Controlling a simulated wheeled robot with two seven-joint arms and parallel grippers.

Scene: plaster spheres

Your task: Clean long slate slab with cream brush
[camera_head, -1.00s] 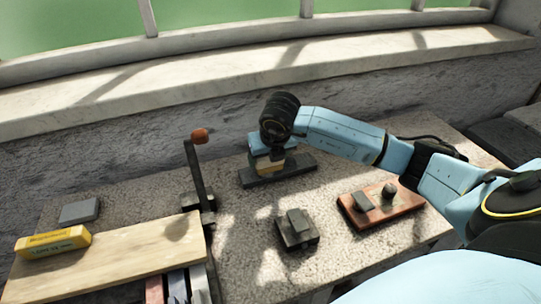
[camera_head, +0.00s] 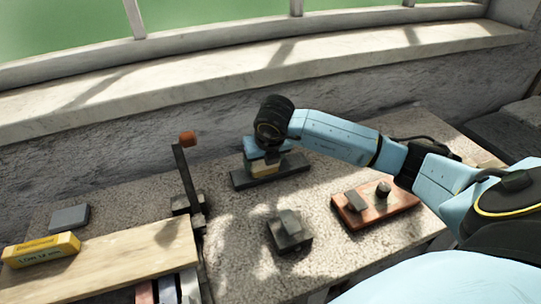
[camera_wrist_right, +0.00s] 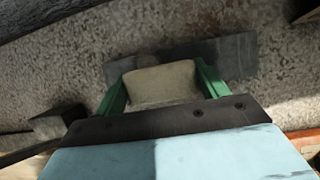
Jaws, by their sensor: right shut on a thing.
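The long slate slab (camera_head: 294,164) is a dark flat bar lying near the back of the stone-topped table, below the wall. It also shows in the right wrist view (camera_wrist_right: 238,55), beyond the fingers. My right gripper (camera_head: 268,160) is over the slab's left-middle part. In the right wrist view its green fingers (camera_wrist_right: 160,88) are shut on the cream brush (camera_wrist_right: 160,80), a pale block between them. The brush (camera_head: 264,170) shows as a cream-yellow strip under the gripper in the head view, at the slab; exact contact is hard to tell. My left gripper is out of view.
A lever with an orange knob (camera_head: 187,139) stands left of the slab. A dark block (camera_head: 289,234) sits in front, and a reddish board (camera_head: 376,207) with small items lies right. A wooden board (camera_head: 100,262), yellow box (camera_head: 40,250) and grey block (camera_head: 69,217) are left.

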